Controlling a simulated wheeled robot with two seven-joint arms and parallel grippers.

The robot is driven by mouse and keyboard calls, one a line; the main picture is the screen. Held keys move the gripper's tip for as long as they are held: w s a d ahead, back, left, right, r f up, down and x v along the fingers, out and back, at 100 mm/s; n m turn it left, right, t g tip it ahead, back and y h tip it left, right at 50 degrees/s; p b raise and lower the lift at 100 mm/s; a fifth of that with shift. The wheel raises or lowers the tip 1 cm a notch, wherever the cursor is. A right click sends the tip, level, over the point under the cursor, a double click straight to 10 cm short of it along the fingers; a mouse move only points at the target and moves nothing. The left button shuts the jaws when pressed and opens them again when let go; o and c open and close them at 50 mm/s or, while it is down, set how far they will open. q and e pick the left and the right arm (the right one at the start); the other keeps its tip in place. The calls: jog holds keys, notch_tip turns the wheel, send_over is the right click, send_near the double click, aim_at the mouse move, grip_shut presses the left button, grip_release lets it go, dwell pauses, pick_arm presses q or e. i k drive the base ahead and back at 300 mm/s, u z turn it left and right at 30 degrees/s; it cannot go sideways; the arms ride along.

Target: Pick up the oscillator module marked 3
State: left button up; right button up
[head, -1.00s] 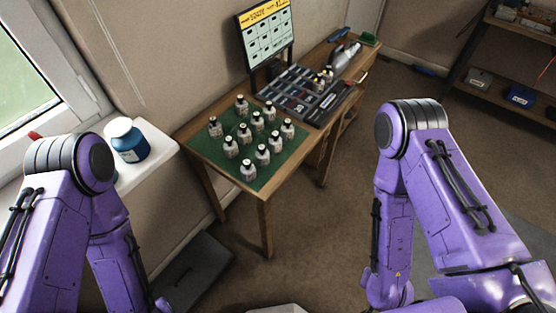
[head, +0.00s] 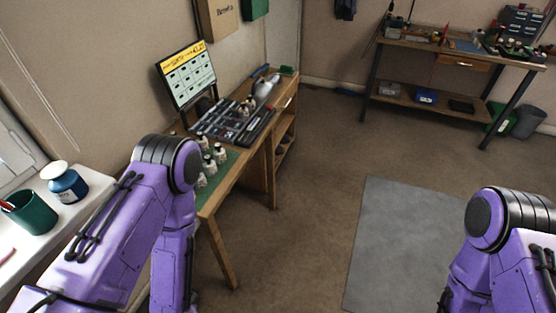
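Several small white modules with dark tops (head: 207,162) stand on a green mat (head: 228,164) on the wooden desk (head: 236,177). My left arm hides part of the mat and probably other modules. The markings are too small to read, so I cannot tell which module is marked 3. A tray with compartments (head: 240,128) behind the mat holds a few similar pieces. Both purple arms show in the head view, left and right, but neither gripper is in the picture.
A yellow-headed board (head: 187,75) stands behind the desk. A windowsill at left holds a blue jar (head: 66,184) and a green cup (head: 29,213). A workbench (head: 450,50) stands at the back right. A grey floor mat (head: 395,240) lies on open floor.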

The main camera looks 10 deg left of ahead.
aim_at(210, 166)
jog(key=z, duration=0.55)
jog(key=i, duration=1.25)
jog(key=u, duration=0.55)
